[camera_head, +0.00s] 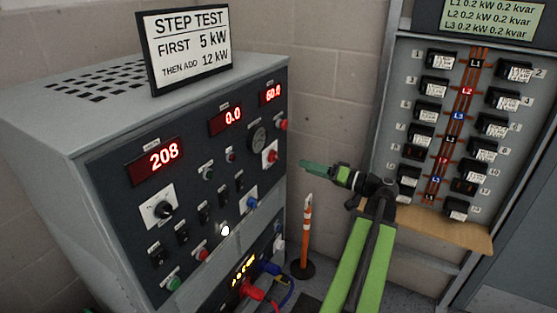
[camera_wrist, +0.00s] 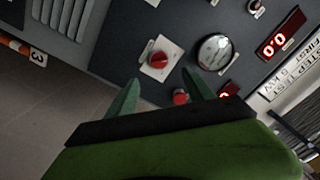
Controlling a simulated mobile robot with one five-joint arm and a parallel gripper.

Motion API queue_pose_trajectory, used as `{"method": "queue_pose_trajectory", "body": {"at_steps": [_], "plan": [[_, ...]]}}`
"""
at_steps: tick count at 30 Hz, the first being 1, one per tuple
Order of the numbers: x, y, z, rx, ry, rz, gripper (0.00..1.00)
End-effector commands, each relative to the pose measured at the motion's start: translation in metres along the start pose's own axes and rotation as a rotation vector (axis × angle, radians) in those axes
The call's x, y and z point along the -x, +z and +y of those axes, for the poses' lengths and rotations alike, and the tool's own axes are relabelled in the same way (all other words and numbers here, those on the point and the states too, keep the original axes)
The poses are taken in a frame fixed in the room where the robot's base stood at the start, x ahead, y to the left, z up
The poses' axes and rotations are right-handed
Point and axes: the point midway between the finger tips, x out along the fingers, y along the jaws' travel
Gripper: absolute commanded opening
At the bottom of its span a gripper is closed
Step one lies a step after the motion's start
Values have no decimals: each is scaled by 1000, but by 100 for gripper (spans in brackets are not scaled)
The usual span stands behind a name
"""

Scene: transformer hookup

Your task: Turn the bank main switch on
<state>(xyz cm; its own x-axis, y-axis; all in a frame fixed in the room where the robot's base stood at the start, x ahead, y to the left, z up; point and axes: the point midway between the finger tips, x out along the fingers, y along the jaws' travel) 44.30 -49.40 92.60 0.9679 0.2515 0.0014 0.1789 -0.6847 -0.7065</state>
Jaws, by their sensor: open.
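A load cabinet (camera_head: 95,150) stands at left with a dark control panel. A red rotary knob (camera_head: 270,155) on a white plate sits at the panel's right side; it also shows in the wrist view (camera_wrist: 158,59). A black rotary knob (camera_head: 163,210) on a white plate sits at lower left. The panel labels are too small to read, so I cannot tell which control is the bank main switch. My gripper (camera_head: 308,165) has green fingers pointing at the panel, just right of the red knob. In the wrist view my gripper (camera_wrist: 160,78) is open and empty, apart from the knob.
A round gauge (camera_wrist: 213,52) and a red button (camera_wrist: 180,97) are near the red knob. Displays read 208 (camera_head: 158,160), 0.0 (camera_head: 227,119) and 60.0. A step test sign (camera_head: 190,45) stands on top. An orange post (camera_head: 307,235) and a breaker panel (camera_head: 395,110) are at right.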

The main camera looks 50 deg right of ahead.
Motion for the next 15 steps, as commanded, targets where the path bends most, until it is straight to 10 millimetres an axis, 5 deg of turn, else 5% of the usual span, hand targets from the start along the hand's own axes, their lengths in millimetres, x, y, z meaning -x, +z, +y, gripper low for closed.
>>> {"method": "queue_pose_trajectory", "body": {"at_steps": [9, 15], "plan": [[-75, -3, 3, -1, 4, 3, 61], [-106, -3, 4, -1, 6, 5, 61]]}}
